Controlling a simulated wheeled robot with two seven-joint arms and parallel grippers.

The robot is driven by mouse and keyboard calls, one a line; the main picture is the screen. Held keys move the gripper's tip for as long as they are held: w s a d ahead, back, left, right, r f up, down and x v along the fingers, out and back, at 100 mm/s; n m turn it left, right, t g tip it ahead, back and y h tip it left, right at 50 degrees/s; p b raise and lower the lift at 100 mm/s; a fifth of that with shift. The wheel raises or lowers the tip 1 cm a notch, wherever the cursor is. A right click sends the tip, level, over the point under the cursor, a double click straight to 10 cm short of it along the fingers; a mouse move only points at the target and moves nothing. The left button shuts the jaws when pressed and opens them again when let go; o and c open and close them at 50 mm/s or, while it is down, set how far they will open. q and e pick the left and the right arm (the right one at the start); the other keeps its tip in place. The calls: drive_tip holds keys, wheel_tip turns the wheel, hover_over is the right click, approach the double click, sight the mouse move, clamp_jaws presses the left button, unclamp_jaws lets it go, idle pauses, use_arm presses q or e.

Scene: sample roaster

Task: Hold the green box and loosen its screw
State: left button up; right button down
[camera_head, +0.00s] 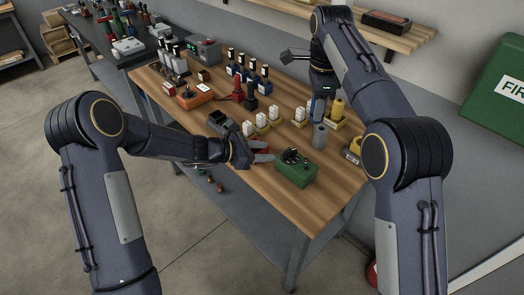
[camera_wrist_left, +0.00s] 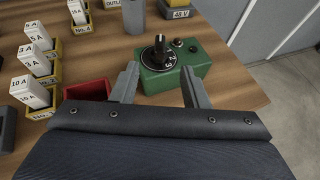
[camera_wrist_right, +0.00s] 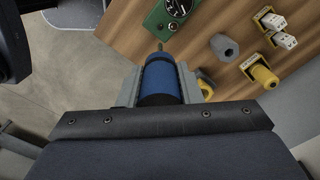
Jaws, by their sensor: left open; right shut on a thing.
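The green box (camera_head: 296,172) sits near the front right edge of the bench, with a black dial and knob on top. It also shows in the left wrist view (camera_wrist_left: 181,76) and at the top of the right wrist view (camera_wrist_right: 157,22). Small dark round spots lie beside the dial; I cannot tell which is the screw. My left gripper (camera_wrist_left: 160,88) is open, its fingers at the box's near side, with nothing between them. My right gripper (camera_wrist_right: 160,82) is shut on a blue screwdriver (camera_wrist_right: 160,72), its tip towards the box but apart from it.
A grey cylinder (camera_head: 320,137) stands behind the box. A red tray (camera_wrist_left: 86,91) lies left of it. The bench's front right corner (camera_head: 318,212) is clear.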

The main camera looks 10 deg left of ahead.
sight(289, 150)
use_arm(q)
drive_tip(key=x, duration=1.2)
clamp_jaws()
drive_tip(key=shift+c, duration=0.4)
unclamp_jaws()
drive_tip(key=shift+r, duration=0.2)
clamp_jaws()
idle(0.3)
